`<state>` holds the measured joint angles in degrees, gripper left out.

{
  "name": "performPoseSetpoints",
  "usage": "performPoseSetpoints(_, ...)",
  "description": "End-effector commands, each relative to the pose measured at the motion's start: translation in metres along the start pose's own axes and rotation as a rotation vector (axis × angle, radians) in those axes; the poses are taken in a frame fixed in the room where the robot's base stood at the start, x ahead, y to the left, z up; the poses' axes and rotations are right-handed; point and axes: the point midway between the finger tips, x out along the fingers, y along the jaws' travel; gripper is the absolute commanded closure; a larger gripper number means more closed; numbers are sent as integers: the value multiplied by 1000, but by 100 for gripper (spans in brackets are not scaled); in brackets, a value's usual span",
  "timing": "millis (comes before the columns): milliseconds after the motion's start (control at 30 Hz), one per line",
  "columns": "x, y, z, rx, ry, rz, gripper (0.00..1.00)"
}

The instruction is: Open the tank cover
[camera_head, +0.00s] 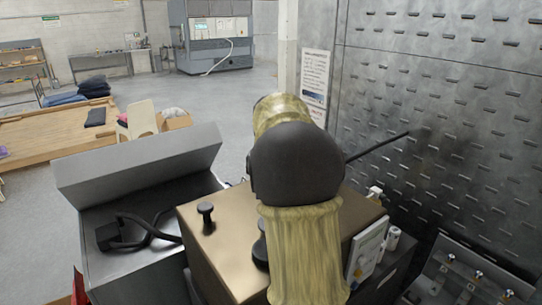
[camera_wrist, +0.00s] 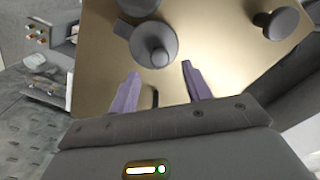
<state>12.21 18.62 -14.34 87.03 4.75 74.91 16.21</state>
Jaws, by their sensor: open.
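A brass-coloured flat top (camera_head: 222,222) with dark knobs sits in front of me; it looks like the tank cover, but I cannot be sure. One knob (camera_head: 205,214) stands at its left; another (camera_head: 261,250) is partly hidden by my arm. In the wrist view, the brass surface (camera_wrist: 205,30) carries a large round knob (camera_wrist: 153,44) and another knob (camera_wrist: 281,23) at the upper right. My gripper (camera_wrist: 160,72) is open and empty, its two purple-grey fingers pointing toward the large knob, apparently just short of it. My arm hides the gripper in the head view.
A grey unit with a tilted panel (camera_head: 140,163) and a black cable or handle (camera_head: 125,232) stands at left. A perforated metal wall (camera_head: 440,110) is close on the right. White fittings (camera_head: 392,238) are at the brass top's right.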

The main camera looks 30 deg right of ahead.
Motion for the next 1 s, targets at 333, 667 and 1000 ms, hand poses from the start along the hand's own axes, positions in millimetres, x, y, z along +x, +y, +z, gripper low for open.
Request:
performPoseSetpoints(333,-60,0,-1,1,4,0,52)
performPoseSetpoints(667,-109,0,-1,1,3,0,52)
performPoseSetpoints(1000,-126,1,0,1,0,1,52)
